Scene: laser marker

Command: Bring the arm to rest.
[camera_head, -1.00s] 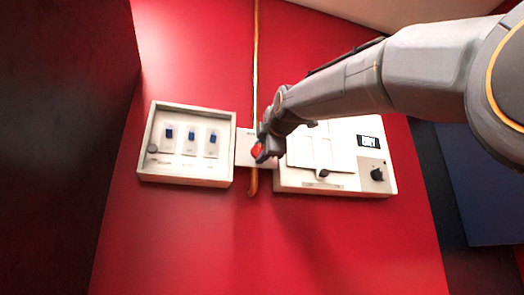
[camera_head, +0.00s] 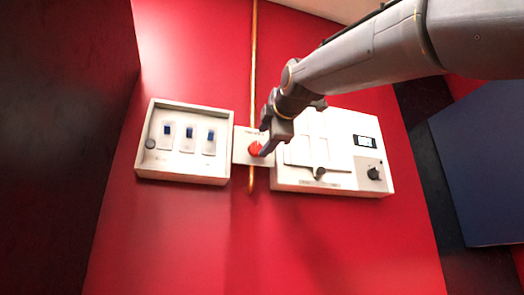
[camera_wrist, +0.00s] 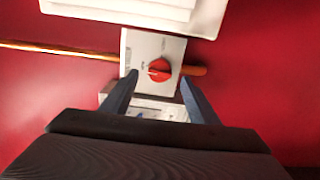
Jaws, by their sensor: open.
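My arm reaches in from the upper right in the head view, and my gripper (camera_head: 269,146) is in front of the red wall, close to a red knob (camera_head: 254,148) on a small white plate. In the wrist view my gripper (camera_wrist: 158,98) has its two blue-grey fingers spread apart with nothing between them. The red knob (camera_wrist: 159,70) shows beyond the fingertips, apart from them as far as I can tell. The wrist hides part of the panels from the head camera.
A white box (camera_head: 185,172) with several blue switches is on the wall left of the knob. A larger white panel (camera_head: 345,180) with a display (camera_head: 365,142) and a black knob (camera_head: 374,173) is on the right. A copper pipe (camera_head: 254,60) runs vertically. Dark walls flank both sides.

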